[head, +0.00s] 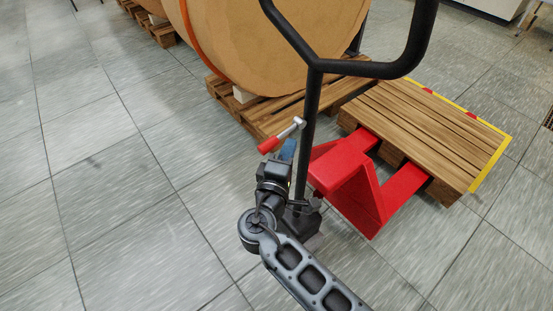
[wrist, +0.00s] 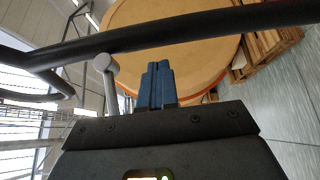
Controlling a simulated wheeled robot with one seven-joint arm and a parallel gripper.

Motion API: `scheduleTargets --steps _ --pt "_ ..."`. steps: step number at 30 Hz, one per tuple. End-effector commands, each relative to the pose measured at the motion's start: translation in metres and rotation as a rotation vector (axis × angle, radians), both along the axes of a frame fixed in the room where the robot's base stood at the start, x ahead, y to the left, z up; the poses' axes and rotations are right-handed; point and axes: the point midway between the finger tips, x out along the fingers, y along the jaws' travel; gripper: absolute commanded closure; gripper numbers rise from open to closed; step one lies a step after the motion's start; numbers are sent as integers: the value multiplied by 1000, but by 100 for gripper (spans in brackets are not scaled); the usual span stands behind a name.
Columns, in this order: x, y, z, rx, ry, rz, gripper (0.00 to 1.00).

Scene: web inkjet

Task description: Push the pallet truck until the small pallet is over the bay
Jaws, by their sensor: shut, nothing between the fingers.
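The red pallet truck (head: 345,180) stands at the centre right of the head view, its forks under the small wooden pallet (head: 430,130). Its black handle (head: 312,110) rises toward me and crosses the top of the wrist view (wrist: 190,30). A yellow line (head: 491,165), seemingly the bay's marking, shows along the pallet's far and right edges; the rest of the bay is hidden. My gripper (head: 287,150) is shut and empty, its blue fingers (wrist: 157,85) close to the handle's stem. Whether they touch it I cannot tell.
A grey lever with a red grip (head: 270,143) sticks out from the handle beside my gripper. A large brown paper roll (head: 270,40) rests on a wooden pallet (head: 275,115) left of the small pallet. The tiled floor (head: 110,190) at the left is clear.

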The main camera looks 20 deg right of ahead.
Motion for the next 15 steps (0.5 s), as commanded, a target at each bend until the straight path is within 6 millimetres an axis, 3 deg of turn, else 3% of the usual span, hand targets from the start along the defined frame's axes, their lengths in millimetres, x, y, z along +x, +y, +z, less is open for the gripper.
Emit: scheduleTargets --steps 6,15 --pt "2 -17 1 -1 -1 2 100" --pt "2 -18 1 -1 -1 2 100"
